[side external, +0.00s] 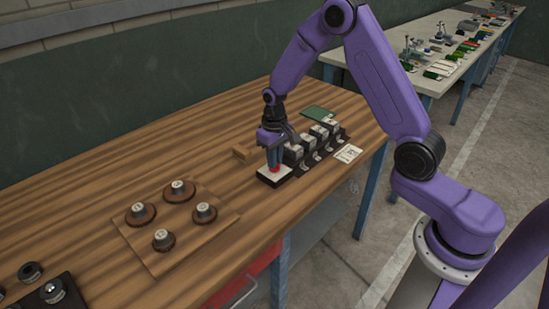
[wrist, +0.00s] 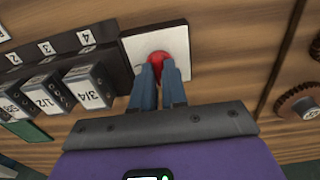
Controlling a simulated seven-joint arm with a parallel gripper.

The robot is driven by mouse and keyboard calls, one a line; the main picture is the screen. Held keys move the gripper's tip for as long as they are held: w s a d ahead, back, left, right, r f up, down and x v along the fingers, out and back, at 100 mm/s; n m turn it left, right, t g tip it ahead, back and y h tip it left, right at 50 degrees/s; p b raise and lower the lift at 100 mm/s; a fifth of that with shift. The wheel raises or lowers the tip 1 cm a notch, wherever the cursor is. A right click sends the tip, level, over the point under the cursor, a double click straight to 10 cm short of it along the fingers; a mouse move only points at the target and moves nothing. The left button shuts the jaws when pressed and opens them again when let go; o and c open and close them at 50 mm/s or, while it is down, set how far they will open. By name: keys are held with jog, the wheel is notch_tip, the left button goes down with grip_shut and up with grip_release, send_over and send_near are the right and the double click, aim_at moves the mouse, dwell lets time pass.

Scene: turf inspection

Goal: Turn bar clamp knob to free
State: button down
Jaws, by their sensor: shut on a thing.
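A red round knob (side external: 275,169) sits on a white-topped block with a dark base (side external: 264,177), at the left end of a row of metal blocks. In the wrist view the red knob (wrist: 159,57) shows just beyond my fingertips, on the white plate (wrist: 176,42). My gripper (side external: 274,162) points down and is shut on the red knob; its blue fingers (wrist: 159,80) hide part of it.
A dark rack of numbered metal blocks (wrist: 87,84) stands close beside the knob. A wooden board (side external: 160,255) with several round metal-topped knobs lies to the left.

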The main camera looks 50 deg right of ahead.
dwell(0.5)
jog(key=c, duration=1.2)
grip_release()
jog(key=shift+o, duration=0.2)
notch_tip(320, 180, up, 18)
jog(key=shift+f, duration=0.25)
jog(key=shift+a, duration=0.1)
jog(key=s+a+n, duration=0.3)
jog(key=s+a, duration=0.1)
jog(key=s, duration=0.3)
jog(key=s+a+n, duration=0.3)
jog(key=s+a, duration=0.1)
jog(key=s, duration=0.3)
jog(key=s+d+f+n, duration=0.1)
jog(key=s+n, duration=0.2)
jog(key=s, duration=0.6)
jog(key=s+d+f+n, duration=0.1)
jog(key=s+f+n, duration=0.1)
jog(key=s, duration=0.8)
jog(key=shift+d+n, duration=0.2)
jog(key=shift+n, duration=0.7)
